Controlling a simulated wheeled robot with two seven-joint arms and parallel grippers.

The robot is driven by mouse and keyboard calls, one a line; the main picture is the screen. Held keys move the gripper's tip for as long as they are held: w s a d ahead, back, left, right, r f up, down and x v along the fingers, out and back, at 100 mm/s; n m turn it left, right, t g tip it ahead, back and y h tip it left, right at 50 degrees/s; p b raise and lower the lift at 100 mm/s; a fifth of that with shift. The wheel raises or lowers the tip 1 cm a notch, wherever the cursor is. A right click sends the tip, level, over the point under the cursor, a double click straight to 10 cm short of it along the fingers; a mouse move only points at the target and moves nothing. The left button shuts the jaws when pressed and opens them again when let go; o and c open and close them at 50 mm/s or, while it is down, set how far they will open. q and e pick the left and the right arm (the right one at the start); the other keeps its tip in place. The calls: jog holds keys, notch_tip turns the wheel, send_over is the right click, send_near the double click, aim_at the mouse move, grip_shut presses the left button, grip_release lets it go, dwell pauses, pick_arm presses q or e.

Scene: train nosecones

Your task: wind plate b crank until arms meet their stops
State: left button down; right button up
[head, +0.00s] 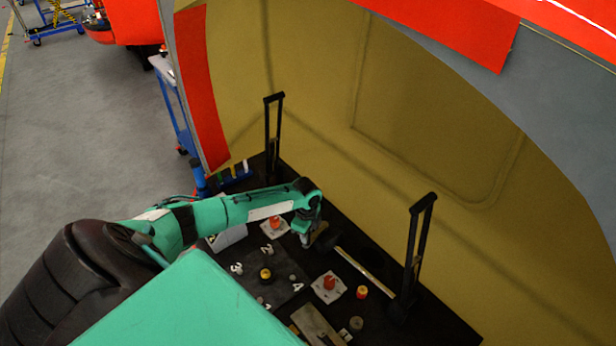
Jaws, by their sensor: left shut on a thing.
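My left gripper (306,238) comes down from the teal arm onto the dark bench beside the gold nosecone shell. It is shut on what looks like a small dark crank (324,239), and the grip itself is mostly hidden. Two black upright arms stand along the shell, the far arm (279,128) and the near arm (412,245). Both look about upright. I cannot tell whether they touch their stops. No plate letter is readable. My right gripper is not in view.
A white plate with a red knob (276,223) lies left of the gripper, and another red knob (329,282) sits nearer. A dark numbered plate (284,285) has a yellow knob (265,274). A pale strip (365,272) lies toward the near arm.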

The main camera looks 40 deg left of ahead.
pick_arm(q)
jog(key=shift+w+a+r, duration=0.1)
jog(key=shift+a+r, duration=0.1)
jog(key=shift+a, duration=0.5)
pick_arm(e)
jog(key=shift+s+d, duration=0.1)
jog(key=shift+s, duration=0.35)
pick_arm(q)
jog(key=c, duration=1.6)
grip_release()
jog(key=o, duration=0.3)
jog(key=shift+a, duration=0.15)
jog(key=shift+o, duration=0.2)
notch_tip(320, 180, up, 13)
jog(key=b, duration=0.3)
jog(key=shift+r, duration=0.2)
pick_arm(e)
jog(key=f, duration=0.3)
jog(key=shift+w, duration=0.3)
jog(key=shift+a, duration=0.2)
